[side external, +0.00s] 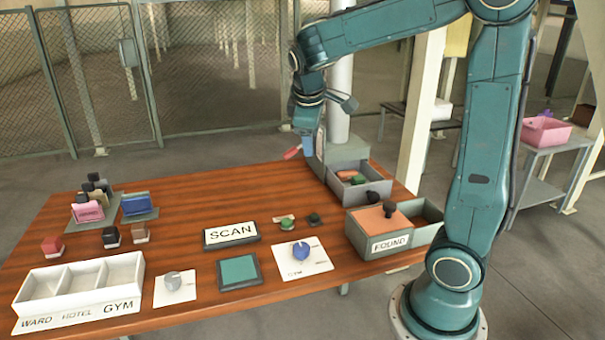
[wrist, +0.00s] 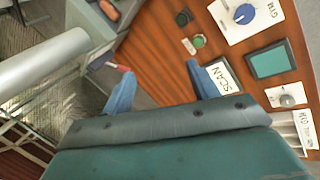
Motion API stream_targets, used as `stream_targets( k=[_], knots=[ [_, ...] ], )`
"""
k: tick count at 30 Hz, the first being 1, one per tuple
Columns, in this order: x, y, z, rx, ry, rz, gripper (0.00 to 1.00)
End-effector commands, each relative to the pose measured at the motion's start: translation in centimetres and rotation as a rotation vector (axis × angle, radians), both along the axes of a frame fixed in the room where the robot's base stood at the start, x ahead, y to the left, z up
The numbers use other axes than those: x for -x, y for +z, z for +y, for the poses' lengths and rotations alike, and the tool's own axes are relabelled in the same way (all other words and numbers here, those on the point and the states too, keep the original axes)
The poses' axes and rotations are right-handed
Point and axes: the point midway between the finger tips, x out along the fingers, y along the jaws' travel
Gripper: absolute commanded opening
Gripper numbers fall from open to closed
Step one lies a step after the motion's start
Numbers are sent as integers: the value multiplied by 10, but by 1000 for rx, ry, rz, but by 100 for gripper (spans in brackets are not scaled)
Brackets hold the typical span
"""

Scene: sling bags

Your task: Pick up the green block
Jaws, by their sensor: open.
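A small dark green block (side external: 314,220) lies flat on the wooden table, left of the grey bins; the wrist view shows it near the top (wrist: 183,18). Beside it is a small pale piece with a round green top (side external: 285,222), also in the wrist view (wrist: 199,41). Another dark green piece (side external: 357,180) lies in the rear grey bin (side external: 333,180). I cannot tell which of these is the green block. My gripper (side external: 305,150) is high above the table's back edge, open and empty, its blue fingers apart in the wrist view (wrist: 160,84).
The FOUND box (side external: 368,246) stands at the right edge. A SCAN sign (side external: 231,234), a teal pad (side external: 239,271) and dial plates (side external: 302,268) lie at the front. A white tray (side external: 78,322) is front left. The back middle of the table is clear.

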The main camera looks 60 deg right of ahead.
Motion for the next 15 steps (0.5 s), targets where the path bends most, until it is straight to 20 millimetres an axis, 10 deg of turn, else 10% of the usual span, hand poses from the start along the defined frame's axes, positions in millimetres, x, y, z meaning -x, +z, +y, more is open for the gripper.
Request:
stream_targets(
  k=[15],
  knots=[
    [-39, -58, -96, 175, 76, 384, 60]
  ],
)
